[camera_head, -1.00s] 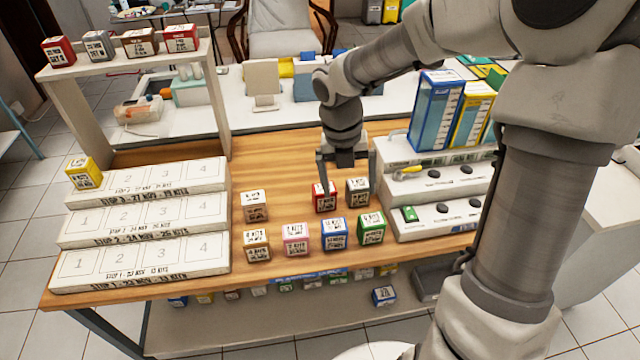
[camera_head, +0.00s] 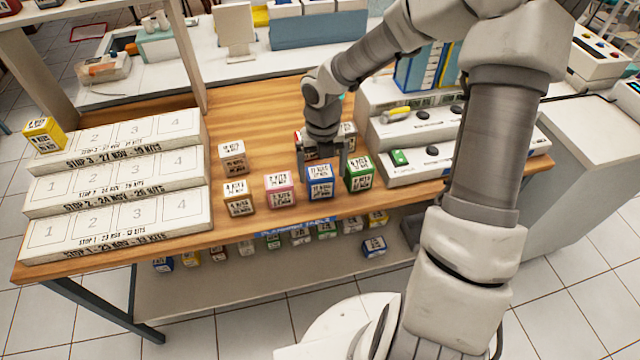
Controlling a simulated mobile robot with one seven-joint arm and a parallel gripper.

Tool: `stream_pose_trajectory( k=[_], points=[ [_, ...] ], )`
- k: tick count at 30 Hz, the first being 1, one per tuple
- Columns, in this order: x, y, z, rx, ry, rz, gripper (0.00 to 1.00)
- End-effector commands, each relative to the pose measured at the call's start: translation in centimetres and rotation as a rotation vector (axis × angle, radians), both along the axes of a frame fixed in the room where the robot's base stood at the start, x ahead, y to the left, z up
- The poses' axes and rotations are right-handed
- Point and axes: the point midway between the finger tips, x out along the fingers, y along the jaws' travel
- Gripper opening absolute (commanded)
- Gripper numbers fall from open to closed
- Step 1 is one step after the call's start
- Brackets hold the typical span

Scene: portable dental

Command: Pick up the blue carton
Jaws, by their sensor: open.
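The blue carton (camera_head: 319,182) is a small box with a white, dark-printed label. It stands upright in the front row on the wooden table (camera_head: 255,110), between a pink carton (camera_head: 280,190) and a green carton (camera_head: 359,174). My gripper (camera_head: 321,166) points down over the blue carton, its two fingers apart at the left and right of the carton's top. I cannot tell how far down the fingers reach or whether they touch it. A red carton (camera_head: 299,141) behind is mostly hidden by my gripper.
Brown cartons (camera_head: 233,156) stand to the left. The white stepped rack (camera_head: 110,235) fills the table's left side. A white stepped unit (camera_head: 425,170) stands at the right. The table behind the cartons is clear.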

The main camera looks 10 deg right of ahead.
Motion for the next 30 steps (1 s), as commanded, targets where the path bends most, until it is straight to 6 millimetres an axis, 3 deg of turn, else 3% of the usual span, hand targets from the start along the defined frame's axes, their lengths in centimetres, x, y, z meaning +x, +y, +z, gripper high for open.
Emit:
stream_pose_trajectory(
  k=[5,12,20,30],
  points=[
    [0.3,0.2,-1.2,0.0,0.0,0.002,1.0],
    [0.9,0.3,-4.8,0.0,0.001,0.0,1.0],
    [1.0,0.3,-5.2,-0.001,-0.002,0.0,1.0],
    [1.0,0.3,-5.2,-0.001,-0.002,0.0,0.42]
  ],
)
